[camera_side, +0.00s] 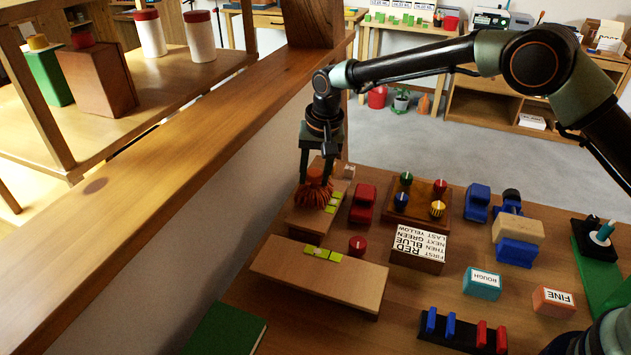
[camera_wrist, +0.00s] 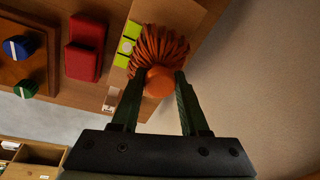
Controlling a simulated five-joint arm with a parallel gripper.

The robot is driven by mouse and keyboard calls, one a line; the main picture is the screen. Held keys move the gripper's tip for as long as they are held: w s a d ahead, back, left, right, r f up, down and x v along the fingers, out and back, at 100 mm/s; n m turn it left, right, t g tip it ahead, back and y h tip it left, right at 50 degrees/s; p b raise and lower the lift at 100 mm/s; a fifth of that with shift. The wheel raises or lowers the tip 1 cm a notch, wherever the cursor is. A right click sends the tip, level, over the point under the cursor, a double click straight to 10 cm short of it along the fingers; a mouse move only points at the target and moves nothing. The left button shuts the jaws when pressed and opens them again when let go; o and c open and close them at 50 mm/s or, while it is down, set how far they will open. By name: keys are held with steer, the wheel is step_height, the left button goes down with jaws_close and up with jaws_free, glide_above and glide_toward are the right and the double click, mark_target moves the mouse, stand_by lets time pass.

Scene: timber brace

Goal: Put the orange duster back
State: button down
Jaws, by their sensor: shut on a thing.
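The orange duster (camera_side: 315,194) has a round knob on top and a fringe of orange strands below. My gripper (camera_side: 317,181) points down and is shut on the duster's knob. In the wrist view the duster (camera_wrist: 160,50) sits between the tips of my gripper (camera_wrist: 160,82). The duster is over a wooden block (camera_side: 300,219) with yellow-green squares along its right side. I cannot tell whether the strands touch the block.
A wooden box with coloured knobs (camera_side: 443,213) is further right. A long wooden board (camera_side: 345,284) lies in front, with a red knob (camera_side: 357,246) behind it. A timber beam (camera_side: 150,190) crosses the left side.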

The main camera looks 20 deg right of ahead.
steer(key=shift+f, duration=0.35)
steer(key=shift+f, duration=0.15)
steer(key=shift+c, duration=2)
jaws_free()
